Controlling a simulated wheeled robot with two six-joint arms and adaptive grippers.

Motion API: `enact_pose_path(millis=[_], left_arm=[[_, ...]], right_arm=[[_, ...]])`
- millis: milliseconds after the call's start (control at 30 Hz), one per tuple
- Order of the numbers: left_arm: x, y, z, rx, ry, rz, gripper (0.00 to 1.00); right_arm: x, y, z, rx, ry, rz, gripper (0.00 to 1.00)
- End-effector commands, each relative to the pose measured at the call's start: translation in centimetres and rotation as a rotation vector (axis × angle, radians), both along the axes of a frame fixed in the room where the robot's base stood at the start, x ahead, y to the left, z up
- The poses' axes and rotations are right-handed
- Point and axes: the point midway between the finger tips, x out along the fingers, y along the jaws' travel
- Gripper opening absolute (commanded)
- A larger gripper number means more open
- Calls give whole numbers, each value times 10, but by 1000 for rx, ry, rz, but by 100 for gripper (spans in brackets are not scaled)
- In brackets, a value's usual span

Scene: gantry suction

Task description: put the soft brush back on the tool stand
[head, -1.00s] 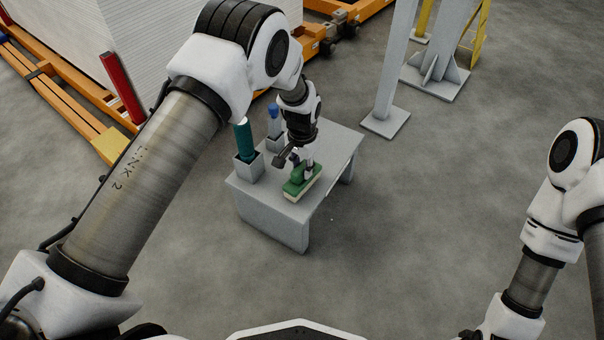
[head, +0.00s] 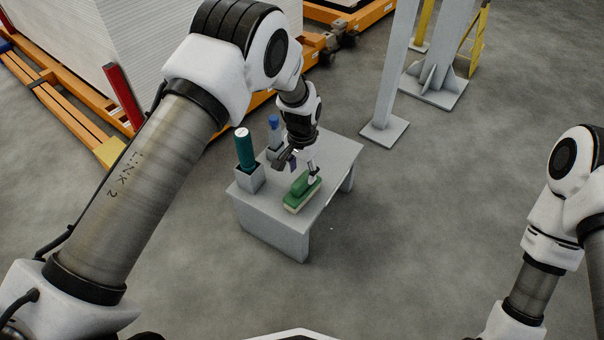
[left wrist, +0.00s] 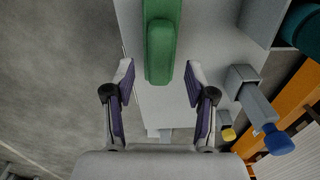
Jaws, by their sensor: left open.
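The soft brush (head: 302,193), a green block with a pale underside, lies on the top of the grey tool stand (head: 322,203). Its green back also shows in the left wrist view (left wrist: 161,45). My left gripper (head: 298,164) is open and empty, just behind and above the brush. In the left wrist view the two fingertips (left wrist: 159,76) are spread to either side of the brush's near end, with clear gaps on both sides. My right gripper is out of view; only part of its arm shows at the right.
A teal cylinder (head: 244,148) stands in a grey holder at the stand's left, with a blue-capped tool (head: 274,124) in another holder behind it. A grey post (head: 391,80) rises behind the stand. Open floor lies in front and to the right.

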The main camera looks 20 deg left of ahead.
Motion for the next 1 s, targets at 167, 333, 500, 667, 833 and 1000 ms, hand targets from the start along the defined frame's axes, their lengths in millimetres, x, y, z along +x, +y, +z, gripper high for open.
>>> enact_pose_path(millis=[167,333,500,667,833,1000], left_arm=[[0,0,55,1,-1,0,56],[0,0,79,1,0,-1,56],[-1,0,81,0,1,-1,56],[-12,6,65,2,7,17,56],[-109,43,-27,17,24,136,56],[-271,71,-78,10,28,293,56]], right_arm=[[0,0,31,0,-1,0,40],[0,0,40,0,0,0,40],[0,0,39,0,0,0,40],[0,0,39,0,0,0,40],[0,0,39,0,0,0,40],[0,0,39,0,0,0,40]])
